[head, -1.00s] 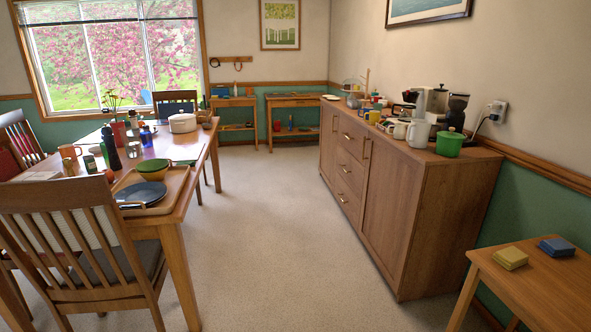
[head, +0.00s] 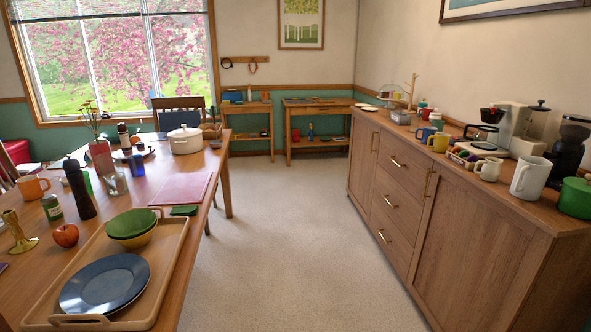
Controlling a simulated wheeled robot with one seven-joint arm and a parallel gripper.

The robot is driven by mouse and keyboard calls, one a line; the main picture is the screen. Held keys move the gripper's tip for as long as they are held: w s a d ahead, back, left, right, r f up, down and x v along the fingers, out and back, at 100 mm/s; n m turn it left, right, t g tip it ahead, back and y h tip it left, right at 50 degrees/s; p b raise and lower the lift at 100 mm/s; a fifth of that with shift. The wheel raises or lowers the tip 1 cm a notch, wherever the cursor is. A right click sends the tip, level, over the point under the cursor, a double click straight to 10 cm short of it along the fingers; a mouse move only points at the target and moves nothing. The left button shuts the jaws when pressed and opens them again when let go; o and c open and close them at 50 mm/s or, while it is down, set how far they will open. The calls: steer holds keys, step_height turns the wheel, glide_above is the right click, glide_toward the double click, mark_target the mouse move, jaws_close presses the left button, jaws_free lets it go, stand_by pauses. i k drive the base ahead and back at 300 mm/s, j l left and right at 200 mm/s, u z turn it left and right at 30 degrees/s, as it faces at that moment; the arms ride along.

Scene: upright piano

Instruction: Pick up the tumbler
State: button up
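Which item is the tumbler is not certain. A small dark-blue cup (head: 136,165) stands just behind the glass. Both look upright and free-standing. My gripper is not in view.
A tray (head: 170,262) with a blue plate and bowls lies on the table's near end. An apple (head: 66,235), a brass candlestick (head: 18,232) and an orange mug (head: 32,188) are nearby. A sideboard (head: 450,230) stands right; the carpet (head: 290,230) between is clear.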

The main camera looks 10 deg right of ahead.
mark_target(390, 107)
steer(key=i+j, duration=0.1)
steer(key=i, duration=3.6)
steer(key=i+j+z, duration=0.1)
steer(key=i+z, duration=0.35)
steer(key=i+j+z, duration=0.3)
steer(key=i+z, duration=0.15)
steer(key=i, duration=0.2)
steer(key=i+j+z, duration=0.45)
steer(key=i+j, duration=0.7)
steer(key=k+l+z, duration=0.1)
steer(key=z, duration=0.3)
steer(key=k, duration=0.05)
